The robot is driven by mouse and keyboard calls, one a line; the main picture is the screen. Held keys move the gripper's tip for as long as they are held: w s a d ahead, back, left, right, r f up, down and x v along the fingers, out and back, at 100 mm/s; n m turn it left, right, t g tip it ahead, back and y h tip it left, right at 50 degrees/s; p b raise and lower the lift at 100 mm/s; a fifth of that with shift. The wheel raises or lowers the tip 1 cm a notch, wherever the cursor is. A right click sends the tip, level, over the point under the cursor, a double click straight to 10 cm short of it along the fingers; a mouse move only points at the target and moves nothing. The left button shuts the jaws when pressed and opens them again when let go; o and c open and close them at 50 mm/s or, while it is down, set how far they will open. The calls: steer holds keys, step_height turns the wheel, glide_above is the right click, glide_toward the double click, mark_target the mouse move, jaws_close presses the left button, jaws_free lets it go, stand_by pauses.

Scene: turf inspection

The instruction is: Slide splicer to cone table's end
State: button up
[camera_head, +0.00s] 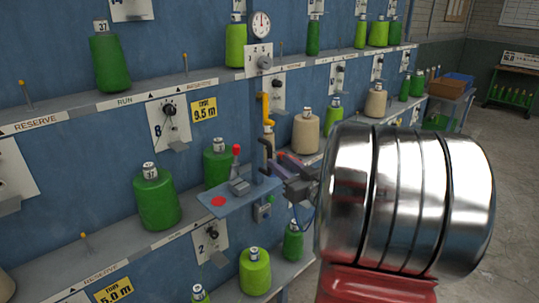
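A grey device with a red-knobbed lever, apparently the splicer (239,186), sits on a small blue-grey plate (212,203) with a red disc at its left. The plate stands out from the blue rack beside an upright post with a yellow hook (264,108) and a black handle. My gripper (283,172) is dark and partly seen just right of the post, close to the plate's right side. My large silver arm link hides much of it. I cannot tell its finger opening or whether it touches anything. Which surface is the cone table is unclear.
Shelves (139,98) on the blue rack hold several green and cream cones, including a large green cone (156,197) left of the plate. A dial gauge (261,25) is above. Grey floor lies open at right.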

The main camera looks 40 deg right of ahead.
mark_target(271, 155)
steer(key=w, duration=0.4)
steer(key=w+d, duration=0.1)
steer(key=w, duration=0.2)
steer(key=shift+c, duration=0.5)
jaws_close()
